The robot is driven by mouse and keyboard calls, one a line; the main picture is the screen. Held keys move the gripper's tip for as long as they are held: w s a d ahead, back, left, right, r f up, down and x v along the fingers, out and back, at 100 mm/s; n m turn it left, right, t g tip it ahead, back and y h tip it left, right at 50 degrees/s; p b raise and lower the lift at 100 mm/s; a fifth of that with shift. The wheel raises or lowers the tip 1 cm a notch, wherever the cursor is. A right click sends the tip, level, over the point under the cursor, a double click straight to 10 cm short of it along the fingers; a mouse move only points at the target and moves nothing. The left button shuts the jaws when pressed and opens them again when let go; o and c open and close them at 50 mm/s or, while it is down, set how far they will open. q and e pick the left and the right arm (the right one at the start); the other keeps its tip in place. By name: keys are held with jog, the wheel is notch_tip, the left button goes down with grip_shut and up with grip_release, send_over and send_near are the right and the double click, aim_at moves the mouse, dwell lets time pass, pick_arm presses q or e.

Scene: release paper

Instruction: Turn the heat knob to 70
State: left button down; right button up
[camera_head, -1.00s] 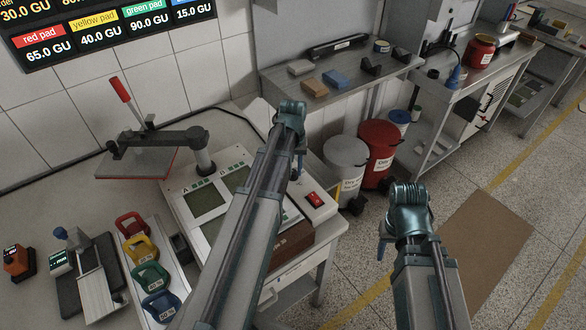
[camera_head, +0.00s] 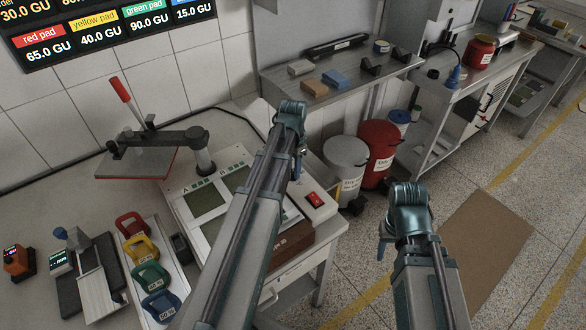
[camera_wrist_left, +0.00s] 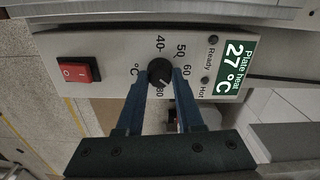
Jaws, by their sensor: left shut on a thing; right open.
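The black heat knob (camera_wrist_left: 160,72) is on a pale control panel (camera_wrist_left: 115,55) in the left wrist view. The scale around it shows 40, 50, 60 and 80; the 70 spot is covered by a finger. The knob's white mark points down and slightly right, near 80; I cannot read it exactly. My left gripper (camera_wrist_left: 160,82) has its blue fingers shut on the knob's two sides. In the head view my left arm hides the knob. My right gripper (camera_head: 383,247) is open and empty, away over the floor on the right.
A green display (camera_wrist_left: 234,68) reads "Plate heat 27 °C". A red rocker switch (camera_wrist_left: 76,72) sits left of the knob. In the head view, the heat press (camera_head: 150,150), coloured weights (camera_head: 140,250) and a bench are left of my arm; bins (camera_head: 345,160) stand behind it.

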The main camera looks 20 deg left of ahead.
pick_arm(q)
jog(key=shift+m, duration=0.7)
jog(key=c, duration=0.5)
grip_release()
jog(key=shift+c, duration=0.2)
notch_tip(320, 180, up, 14)
jog(key=p, duration=1.4)
jog(key=shift+f, duration=0.1)
